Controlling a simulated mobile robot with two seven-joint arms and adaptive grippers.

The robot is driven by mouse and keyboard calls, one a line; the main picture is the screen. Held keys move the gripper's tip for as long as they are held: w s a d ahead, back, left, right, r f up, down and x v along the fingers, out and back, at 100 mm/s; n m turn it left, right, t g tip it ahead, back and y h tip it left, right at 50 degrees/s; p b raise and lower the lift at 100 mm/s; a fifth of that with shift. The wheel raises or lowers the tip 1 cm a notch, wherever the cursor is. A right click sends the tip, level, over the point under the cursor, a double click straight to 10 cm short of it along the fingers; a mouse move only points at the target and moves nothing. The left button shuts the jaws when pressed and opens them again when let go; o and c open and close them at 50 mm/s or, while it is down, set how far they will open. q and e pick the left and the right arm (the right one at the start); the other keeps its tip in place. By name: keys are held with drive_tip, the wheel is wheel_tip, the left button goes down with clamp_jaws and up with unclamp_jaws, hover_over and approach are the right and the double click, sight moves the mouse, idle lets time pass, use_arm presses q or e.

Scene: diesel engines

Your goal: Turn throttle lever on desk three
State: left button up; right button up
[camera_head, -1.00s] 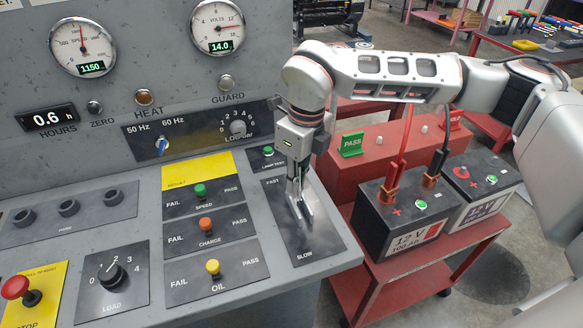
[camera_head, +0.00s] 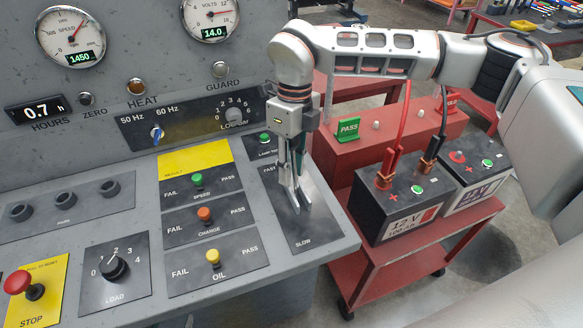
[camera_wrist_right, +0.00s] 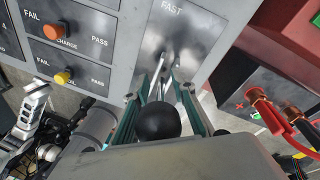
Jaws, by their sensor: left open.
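The throttle lever's black ball knob (camera_wrist_right: 158,122) shows in the right wrist view between the fingers of my right gripper (camera_wrist_right: 170,75), with its thin rod running to the panel. In the head view my right gripper (camera_head: 296,203) points down over the dark throttle plate (camera_head: 308,228), marked FAST at the back and SLOW at the front. Its fingers are closed in around the lever and hide it in the head view. Part of my left gripper (camera_wrist_right: 75,115) seems to show at the lower left of the wrist view; it is outside the head view.
The speed gauge (camera_head: 70,38) reads 1450. A red cart (camera_head: 400,265) with batteries and cables stands close at the right, below my right arm.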

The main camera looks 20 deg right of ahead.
drive_tip(key=shift+r, duration=0.1)
drive_tip(key=r, duration=0.4)
drive_tip(key=w+r, duration=0.1)
drive_tip(key=r, duration=0.2)
drive_tip(key=d+r, duration=0.1)
drive_tip(key=r, duration=0.3)
drive_tip(key=shift+w+r, duration=0.35)
drive_tip(key=shift+d+f, duration=0.1)
